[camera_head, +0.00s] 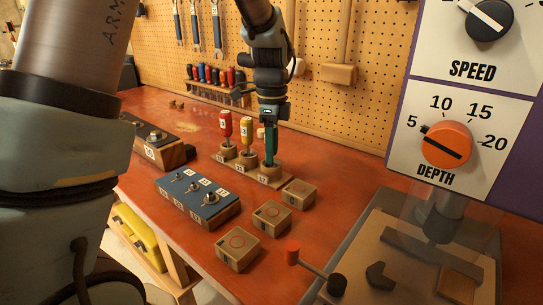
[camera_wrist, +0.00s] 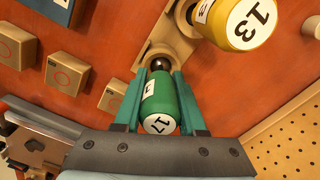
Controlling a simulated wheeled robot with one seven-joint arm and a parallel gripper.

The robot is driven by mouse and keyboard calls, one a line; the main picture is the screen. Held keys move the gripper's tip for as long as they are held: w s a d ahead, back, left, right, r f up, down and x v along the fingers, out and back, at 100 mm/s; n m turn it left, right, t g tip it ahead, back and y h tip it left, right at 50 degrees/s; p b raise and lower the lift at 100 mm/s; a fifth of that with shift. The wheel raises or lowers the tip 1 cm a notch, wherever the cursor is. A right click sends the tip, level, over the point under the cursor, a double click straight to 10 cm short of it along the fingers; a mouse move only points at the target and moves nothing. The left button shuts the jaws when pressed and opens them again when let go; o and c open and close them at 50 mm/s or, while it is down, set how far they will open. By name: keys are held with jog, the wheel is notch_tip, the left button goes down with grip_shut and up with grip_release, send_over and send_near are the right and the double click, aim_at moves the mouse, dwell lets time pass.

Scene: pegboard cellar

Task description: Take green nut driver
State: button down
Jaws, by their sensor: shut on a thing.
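The green nut driver (camera_wrist: 159,98) stands between the teal fingers of my gripper (camera_wrist: 160,100) in the wrist view, its end labelled 17 towards the camera. In the head view my gripper (camera_head: 270,143) points straight down over the right end of the wooden holder (camera_head: 245,167) and hides most of the green driver. The fingers are shut on its handle. The driver's lower end is at the holder. I cannot tell whether it is still seated in its hole. A yellow nut driver (camera_head: 246,134) labelled 13 and a red nut driver (camera_head: 225,128) stand in the same holder to the left.
A blue block with sockets (camera_head: 198,198) and several wooden blocks (camera_head: 272,216) lie in front of the holder. A pegboard (camera_head: 340,105) with a tool rack (camera_head: 215,90) stands behind. A drill press table (camera_head: 410,265) with a lever is at the right. Red bench surface is clear between.

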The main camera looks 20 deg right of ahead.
notch_tip(320, 180, up, 10)
jog(key=shift+r+b, duration=0.1)
jog(key=shift+b, duration=0.75)
jog(key=c, duration=1)
grip_release()
grip_shut()
